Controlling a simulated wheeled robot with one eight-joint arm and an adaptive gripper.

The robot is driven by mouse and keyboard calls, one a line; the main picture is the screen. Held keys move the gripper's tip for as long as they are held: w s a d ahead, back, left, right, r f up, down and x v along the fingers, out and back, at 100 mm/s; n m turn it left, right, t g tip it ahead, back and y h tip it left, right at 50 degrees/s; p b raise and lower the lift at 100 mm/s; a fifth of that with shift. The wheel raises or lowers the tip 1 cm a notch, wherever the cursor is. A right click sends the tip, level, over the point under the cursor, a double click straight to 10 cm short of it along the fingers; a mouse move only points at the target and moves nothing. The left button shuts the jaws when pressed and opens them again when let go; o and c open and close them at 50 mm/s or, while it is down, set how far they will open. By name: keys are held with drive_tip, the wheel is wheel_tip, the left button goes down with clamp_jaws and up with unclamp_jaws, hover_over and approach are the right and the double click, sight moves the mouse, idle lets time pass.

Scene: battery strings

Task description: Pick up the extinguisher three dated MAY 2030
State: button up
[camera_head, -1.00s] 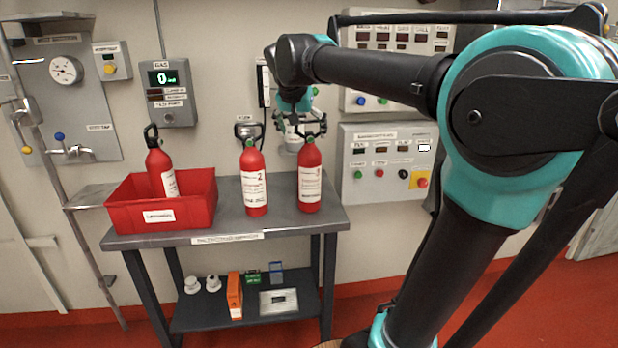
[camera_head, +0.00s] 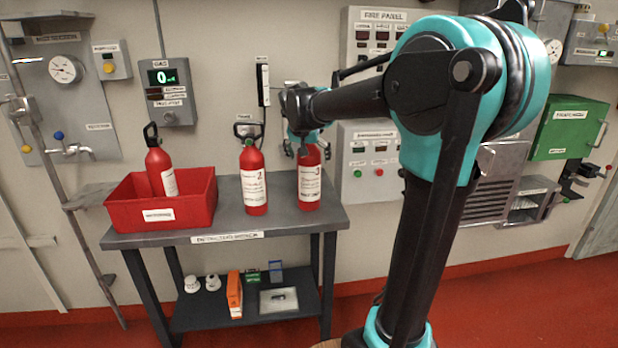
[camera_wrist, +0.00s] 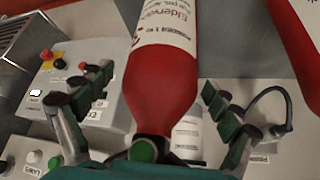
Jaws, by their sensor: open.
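Extinguisher three (camera_head: 309,184), red with a white label marked 3, stands upright at the right end of the grey bench (camera_head: 225,226); I cannot read its date. My gripper (camera_head: 307,143) is at its top and hides its handle. In the wrist view, the red body of extinguisher three (camera_wrist: 163,92) lies between my open fingers, with gaps on both sides. Extinguisher two (camera_head: 253,180) stands upright just left of it, and its red side also shows in the wrist view (camera_wrist: 300,42). Another extinguisher (camera_head: 161,172) stands in a red bin (camera_head: 190,209).
The wall with a fire panel (camera_head: 366,22) and a lower button panel (camera_head: 362,183) is close behind the bench. A lower shelf (camera_head: 195,317) holds small items, including an orange box (camera_head: 234,295). Bare bench top lies between the bin and extinguisher two.

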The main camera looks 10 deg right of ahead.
drive_tip(key=shift+f, duration=0.1)
drive_tip(key=shift+c, duration=0.3)
drive_tip(key=c, duration=1.9)
